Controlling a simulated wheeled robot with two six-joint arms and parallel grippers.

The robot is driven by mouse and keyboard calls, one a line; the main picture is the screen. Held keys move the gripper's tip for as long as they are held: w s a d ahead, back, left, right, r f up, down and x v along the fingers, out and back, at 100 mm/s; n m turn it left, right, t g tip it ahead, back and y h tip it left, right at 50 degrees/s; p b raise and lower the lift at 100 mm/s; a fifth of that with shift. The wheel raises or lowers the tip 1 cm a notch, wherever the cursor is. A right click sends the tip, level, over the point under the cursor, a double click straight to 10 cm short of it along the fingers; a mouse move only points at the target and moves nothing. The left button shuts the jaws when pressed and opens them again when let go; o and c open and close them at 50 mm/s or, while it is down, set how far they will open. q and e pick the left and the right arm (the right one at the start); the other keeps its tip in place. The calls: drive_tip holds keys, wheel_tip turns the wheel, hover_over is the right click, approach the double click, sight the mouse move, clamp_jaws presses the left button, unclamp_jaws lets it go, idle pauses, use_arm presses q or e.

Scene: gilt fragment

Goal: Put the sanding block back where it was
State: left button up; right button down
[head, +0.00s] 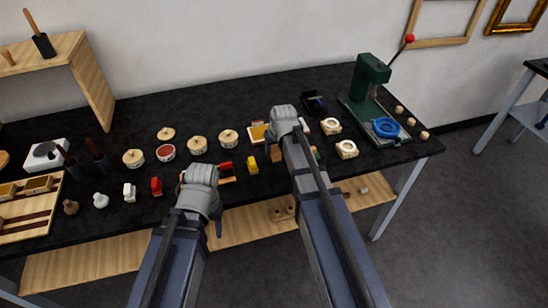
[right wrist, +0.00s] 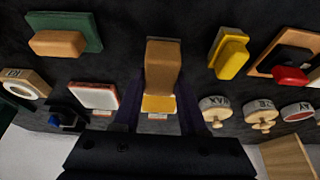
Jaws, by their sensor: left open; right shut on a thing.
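My right gripper (right wrist: 161,85) is shut on a brown block (right wrist: 163,62), likely the sanding block, in the right wrist view. The block lies between the two dark fingers, over the black worktop (head: 80,205). I cannot tell whether it touches the worktop. In the head view my right gripper (head: 283,118) reaches over the middle of the bench, and its arm hides most of what it holds. My left gripper (head: 200,176) is open and empty near the bench's front edge, beside the framed piece with a red part (head: 226,172).
A yellow block (right wrist: 231,53) and a green-based wooden block (right wrist: 65,35) lie either side of the held block. A yellow pad (right wrist: 158,103) and a red-rimmed white pad (right wrist: 93,97) lie close by. Several round tins (head: 197,145) stand left. A green press (head: 370,85) stands right.

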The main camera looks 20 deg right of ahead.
sight(274, 155)
drive_tip(key=shift+f+b, duration=1.35)
drive_tip(key=shift+f, duration=0.3)
drive_tip(key=shift+f, duration=0.2)
drive_tip(key=shift+c, duration=2.2)
unclamp_jaws()
drive_tip(key=shift+r, duration=0.1)
drive_tip(key=shift+r, duration=0.15)
